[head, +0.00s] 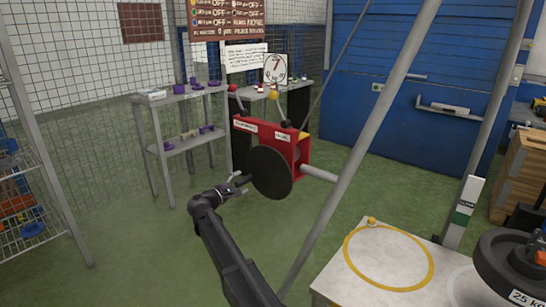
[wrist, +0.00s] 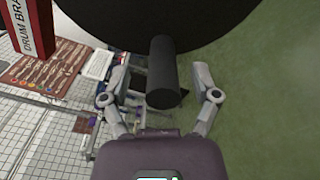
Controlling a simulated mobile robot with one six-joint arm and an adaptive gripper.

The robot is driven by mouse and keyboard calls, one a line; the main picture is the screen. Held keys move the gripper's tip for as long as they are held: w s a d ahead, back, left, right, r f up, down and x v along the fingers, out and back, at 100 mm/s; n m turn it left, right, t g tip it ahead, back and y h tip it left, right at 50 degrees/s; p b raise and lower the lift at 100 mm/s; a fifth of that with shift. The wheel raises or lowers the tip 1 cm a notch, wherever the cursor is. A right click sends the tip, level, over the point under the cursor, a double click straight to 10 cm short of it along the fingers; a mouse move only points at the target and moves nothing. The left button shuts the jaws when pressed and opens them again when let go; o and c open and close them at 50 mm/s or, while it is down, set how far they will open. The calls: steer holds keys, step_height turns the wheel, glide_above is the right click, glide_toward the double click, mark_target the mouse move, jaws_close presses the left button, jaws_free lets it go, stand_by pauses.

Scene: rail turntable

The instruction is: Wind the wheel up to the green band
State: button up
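The wheel (head: 271,173) is a dark disc on the front of a red housing (head: 302,155), set on a slanted grey frame. In the wrist view the disc (wrist: 190,18) fills the top, and its dark cylindrical handle (wrist: 163,72) points toward me. My gripper (head: 242,182) is at the disc's left edge. In the wrist view its fingers (wrist: 161,80) are open, one on each side of the handle with gaps visible. A white upright strip (head: 468,195) at right carries a green band (head: 463,211); no pointer on it is clear.
Levers with a red knob (head: 233,88), a yellow knob (head: 273,95) and a black knob (head: 285,123) rise near the housing. A pale platform with a yellow ring (head: 347,253) and a 25 kg weight (head: 508,262) stand at right. Grey shelves (head: 180,146) stand behind. Green floor is free at left.

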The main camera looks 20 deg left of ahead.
steer(key=shift+s, duration=0.1)
stand_by(0.3)
steer(key=shift+v, duration=3.9)
steer(key=shift+d, duration=0.1)
steer(key=shift+s, duration=0.15)
